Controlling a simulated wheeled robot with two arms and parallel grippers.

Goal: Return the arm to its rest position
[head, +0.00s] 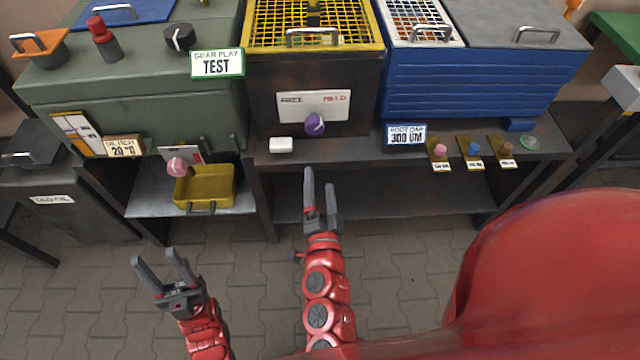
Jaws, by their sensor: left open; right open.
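My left gripper (160,272) is open and empty, held above the paved floor at the lower left, in front of the green machine. My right gripper (320,196) is open and empty, with its fingers pointing toward the workbench. In the picture its fingertips overlap the dark lower shelf, below the bench's front edge. I cannot tell whether they touch anything there. Both arms are red with grey fingers and come in from the bottom of the picture.
The green machine (120,85) stands at the left with a yellow tray (232,190) below it. The yellow-topped box (262,85) and blue box (480,90) stand on the workbench (350,150). The paved floor (100,310) at lower left looks clear.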

